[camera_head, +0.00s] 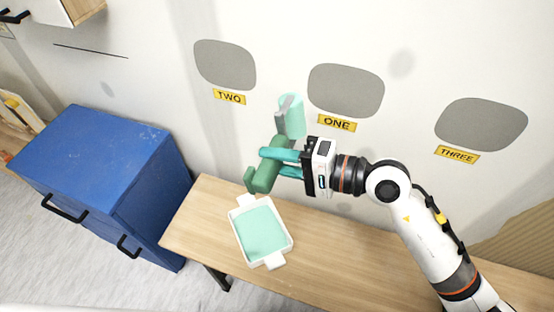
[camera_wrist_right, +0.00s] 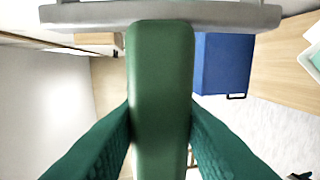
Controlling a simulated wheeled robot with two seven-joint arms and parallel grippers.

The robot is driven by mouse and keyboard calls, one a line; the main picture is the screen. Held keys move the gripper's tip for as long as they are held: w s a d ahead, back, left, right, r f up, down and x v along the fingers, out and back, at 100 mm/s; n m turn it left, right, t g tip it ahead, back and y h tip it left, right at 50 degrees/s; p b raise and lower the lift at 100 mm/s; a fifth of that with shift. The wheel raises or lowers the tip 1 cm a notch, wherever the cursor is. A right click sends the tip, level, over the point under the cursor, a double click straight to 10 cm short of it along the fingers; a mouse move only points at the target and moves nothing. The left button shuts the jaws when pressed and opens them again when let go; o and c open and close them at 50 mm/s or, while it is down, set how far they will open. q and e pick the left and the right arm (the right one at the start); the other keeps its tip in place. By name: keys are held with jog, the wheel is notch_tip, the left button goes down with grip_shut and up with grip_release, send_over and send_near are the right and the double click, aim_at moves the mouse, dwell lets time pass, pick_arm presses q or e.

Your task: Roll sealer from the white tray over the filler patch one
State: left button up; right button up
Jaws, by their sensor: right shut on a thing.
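My right gripper (camera_head: 281,162) is shut on the green handle of the paint roller (camera_head: 291,116). The roller's mint-coloured sleeve points up toward the wall, left of and below the grey patch above the yellow ONE label (camera_head: 337,123). The filler patch one (camera_head: 346,90) is plain grey with no mint colour on it. Whether the sleeve touches the wall cannot be told. The white tray (camera_head: 287,246) with mint sealer (camera_head: 262,230) lies on the bench below the roller. In the right wrist view, the green handle (camera_wrist_right: 160,80) sits between both fingers. My left gripper is not in view.
Grey patches labelled TWO (camera_head: 225,64) and THREE (camera_head: 482,125) flank patch one. A wooden bench (camera_head: 335,262) runs along the wall. A blue cabinet (camera_head: 95,165) stands at the left. The bench right of the tray is clear.

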aim_at(293, 126)
jog(key=shift+f+b, duration=0.15)
jog(key=shift+b, duration=0.2)
jog(key=w+b, duration=0.1)
jog(key=w+d+b, duration=0.1)
jog(key=w+b, duration=0.2)
jog(key=shift+w+d+f, duration=0.1)
jog(key=shift+w+d, duration=0.15)
jog(key=shift+w, duration=0.1)
jog(key=shift+w+d+b, duration=0.15)
jog(key=shift+w+b, duration=0.35)
jog(key=shift+b, duration=0.05)
jog(key=shift+w+d+r, duration=0.1)
jog(key=shift+w+r, duration=0.1)
jog(key=shift+r, duration=0.05)
jog(key=shift+w+d, duration=0.2)
jog(key=shift+w, duration=0.4)
jog(key=shift+w+d, duration=0.2)
jog(key=shift+w, duration=0.4)
dwell(1.0)
dwell(1.0)
jog(key=shift+f+v, duration=0.15)
jog(key=shift+v, duration=0.75)
jog(key=shift+f+v, duration=0.15)
jog(key=shift+v, duration=0.75)
